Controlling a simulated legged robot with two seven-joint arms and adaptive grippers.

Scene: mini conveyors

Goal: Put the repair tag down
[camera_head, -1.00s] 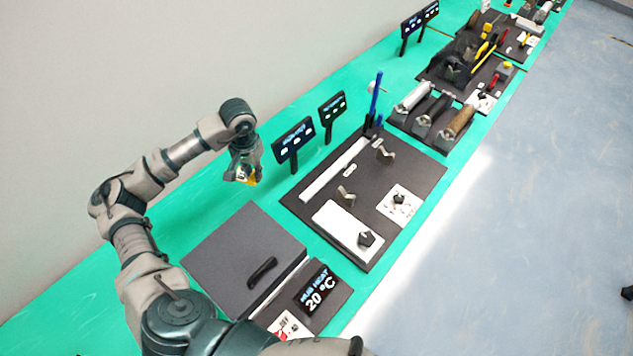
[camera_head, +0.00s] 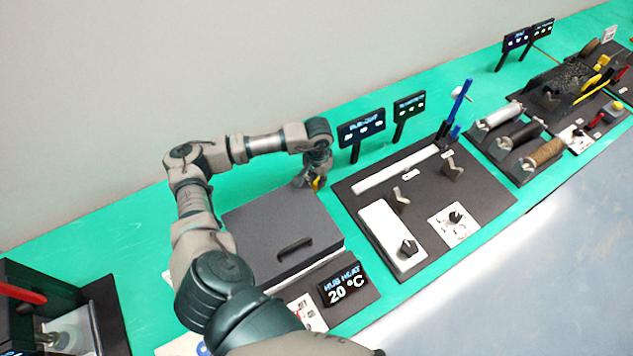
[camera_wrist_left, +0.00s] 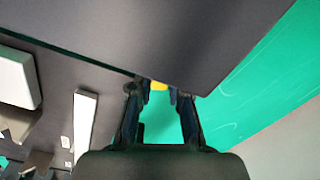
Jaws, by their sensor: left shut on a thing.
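The repair tag is most likely the small yellow piece (camera_head: 318,184) between the fingers of my left gripper (camera_head: 314,184); most of it is hidden. My left gripper is shut on it, at the back corner of the dark grey lidded box (camera_head: 270,225). In the left wrist view the yellow piece (camera_wrist_left: 158,86) shows between the fingertips (camera_wrist_left: 160,94), by the edge of a dark panel (camera_wrist_left: 150,35). I cannot tell whether the tag touches anything. My right gripper is not in view.
A dark board (camera_head: 430,215) with white plates and knobs lies right of the box. Two small display signs (camera_head: 361,130) stand behind it. A black unit with a red handle (camera_head: 22,293) is at the far left. The green bench is bare behind the box.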

